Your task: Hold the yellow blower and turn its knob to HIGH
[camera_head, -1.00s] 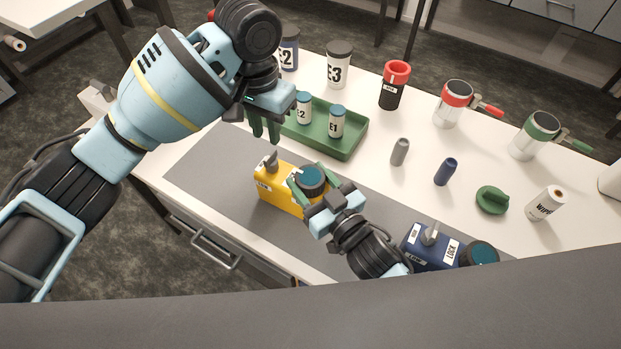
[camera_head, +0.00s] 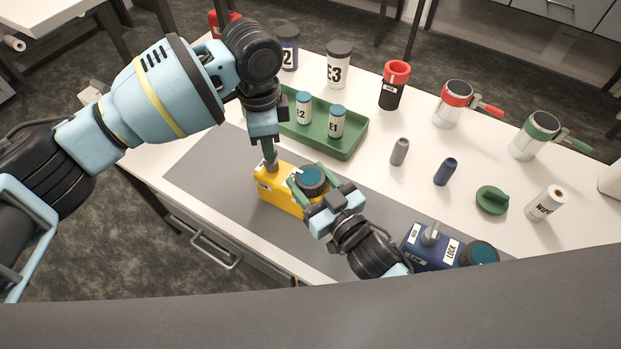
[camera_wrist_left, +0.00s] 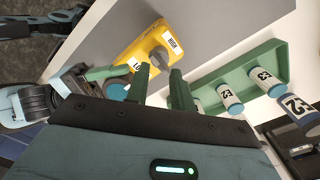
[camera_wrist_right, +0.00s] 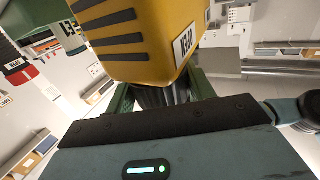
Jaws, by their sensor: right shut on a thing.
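The yellow blower (camera_head: 272,193) lies on the grey mat, its grey knob (camera_head: 269,165) on its upper left end and a round teal-topped part (camera_head: 312,178) on its right end. My right gripper (camera_head: 314,186) is shut on the blower at that right end; the right wrist view shows the yellow body (camera_wrist_right: 140,40) just past its fingers. My left gripper (camera_head: 268,153) is open, pointing down at the knob. In the left wrist view the knob (camera_wrist_left: 159,58) shows between and just beyond its fingertips; I cannot tell whether they touch it. The knob's setting is unclear.
A blue device (camera_head: 428,252) with a similar knob stands on the mat to the right. A green tray (camera_head: 345,153) with small bottles is close behind my left gripper. Grey and blue cylinders (camera_head: 400,152), (camera_head: 446,172) and a green round object (camera_head: 492,200) stand on the right.

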